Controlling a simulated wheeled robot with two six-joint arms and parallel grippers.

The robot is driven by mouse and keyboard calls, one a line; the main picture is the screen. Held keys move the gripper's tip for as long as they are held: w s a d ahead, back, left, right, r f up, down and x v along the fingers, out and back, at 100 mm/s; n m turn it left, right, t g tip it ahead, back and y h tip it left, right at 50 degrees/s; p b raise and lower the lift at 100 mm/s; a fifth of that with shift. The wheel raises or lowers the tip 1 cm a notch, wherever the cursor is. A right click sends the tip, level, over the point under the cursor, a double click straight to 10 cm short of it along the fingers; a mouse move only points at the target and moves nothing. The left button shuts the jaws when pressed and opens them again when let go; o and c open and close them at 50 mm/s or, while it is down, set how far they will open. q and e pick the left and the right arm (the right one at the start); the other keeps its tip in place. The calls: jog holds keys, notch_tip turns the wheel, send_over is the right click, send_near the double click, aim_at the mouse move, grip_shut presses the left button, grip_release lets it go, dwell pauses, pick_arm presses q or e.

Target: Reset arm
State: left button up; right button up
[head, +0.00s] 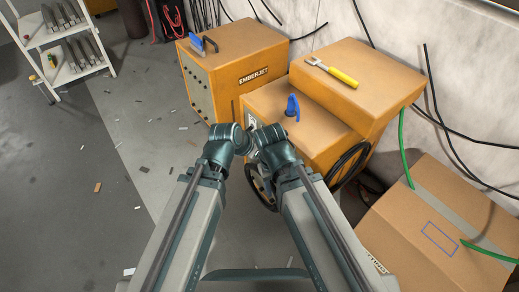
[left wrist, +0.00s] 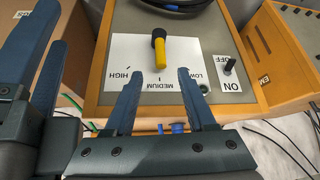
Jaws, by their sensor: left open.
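My left gripper (left wrist: 157,73) is open and empty in the left wrist view. Its two fingers stand apart in front of a control panel (left wrist: 105,82) marked HIGH, MEDIUM and LOW, upside down. A selector lever with a yellow handle (left wrist: 161,56) shows between and beyond the fingertips, its yellow end toward MEDIUM. I cannot tell whether a finger touches the panel. Blue-grey parts at the left edge look like my right gripper; its opening is unclear. In the head view both arms reach forward and their wrists hide the grippers.
A black switch (left wrist: 229,66) sits by ON and OFF labels. Orange boxes, one marked EMBERJET (head: 240,70), stand ahead; a yellow-handled tool (head: 331,72) lies on one. A cardboard box (head: 430,220) is at right. Open floor with scraps (head: 130,160) lies left.

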pick_arm(q)
jog(key=shift+s+a+r, duration=0.1)
jog(key=shift+r, duration=0.1)
dwell(0.4)
jog(key=s+a+f+n+g+y, duration=0.2)
jog(key=a+n, duration=0.2)
jog(key=a, duration=0.5)
jog(key=s+a+f+n+g+y, duration=0.2)
jog(key=a+n, duration=0.2)
jog(key=a, duration=0.5)
jog(key=s+d+r+m+g+y+p, duration=0.15)
jog(key=s+d+m, duration=0.25)
jog(key=s+d, duration=0.5)
notch_tip(320, 180, up, 32)
jog(key=w+d+p, duration=0.1)
jog(key=w+p, duration=0.1)
jog(key=p, duration=2.9)
jog(key=shift+w+d+n, duration=0.2)
jog(key=shift+d+n, duration=0.1)
